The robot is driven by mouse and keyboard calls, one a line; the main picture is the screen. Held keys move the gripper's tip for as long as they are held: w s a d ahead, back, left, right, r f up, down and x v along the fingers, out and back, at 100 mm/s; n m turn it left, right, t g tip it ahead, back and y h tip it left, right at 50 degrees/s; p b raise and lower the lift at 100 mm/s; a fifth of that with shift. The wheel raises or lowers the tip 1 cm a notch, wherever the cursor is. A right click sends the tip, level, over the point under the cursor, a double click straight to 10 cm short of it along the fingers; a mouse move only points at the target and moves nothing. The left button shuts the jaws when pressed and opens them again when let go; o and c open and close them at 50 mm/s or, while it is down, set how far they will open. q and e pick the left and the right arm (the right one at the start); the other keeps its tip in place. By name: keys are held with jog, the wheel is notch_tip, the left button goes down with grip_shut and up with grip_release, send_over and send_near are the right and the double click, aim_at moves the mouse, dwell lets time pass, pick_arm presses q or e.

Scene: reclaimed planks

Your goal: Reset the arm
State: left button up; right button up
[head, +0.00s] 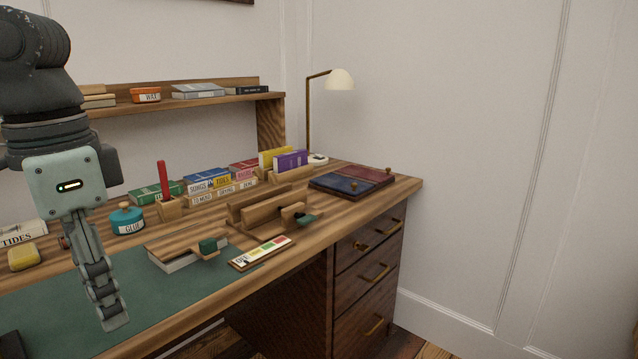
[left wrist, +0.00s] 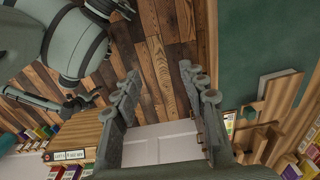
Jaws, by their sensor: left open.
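My left arm comes in from the left in the head view, with its gripper (head: 112,318) pointing down over the green desk mat (head: 165,310). From the head view the fingers overlap side-on. In the left wrist view the two fingers of this gripper (left wrist: 162,82) stand well apart with nothing between them. The gripper is empty and appears clear of the things on the desk.
The wooden desk (head: 408,186) holds a glue pot (head: 128,220), a yellow sponge-like block (head: 24,257), a book under a wooden clamp-like piece (head: 180,262), a colour strip (head: 262,251), several small books and a lamp (head: 341,79). A shelf (head: 190,101) stands behind.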

pick_arm(q)
jog(key=w+d+f+t+h, duration=0.1)
jog(key=w+d+f+h, duration=0.1)
jog(key=w+d+f, duration=0.5)
jog(key=w+d+f+t+h, duration=0.1)
jog(key=w+d+f, duration=0.3)
jog(key=f, duration=0.5)
notch_tip(320, 180, down, 10)
jog(key=w+d+n+t+h, duration=0.1)
jog(key=w+d+n+t, duration=0.1)
jog(key=s+a+f+n+y, duration=0.1)
jog(key=s+a+f, duration=0.15)
jog(key=f, duration=0.45)
jog(key=s+a+f+n+y, duration=0.1)
jog(key=s+a+f+n, duration=0.15)
jog(key=f, duration=0.35)
jog(key=s+a+f+n+g+y, duration=0.1)
jog(key=s+a+f+y, duration=0.2)
jog(key=s+a+f, duration=0.9)
jog(key=shift+s+f+y, duration=0.3)
jog(key=shift+s+f, duration=0.25)
jog(key=shift+s, duration=0.65)
jog(key=shift+d, duration=0.1)
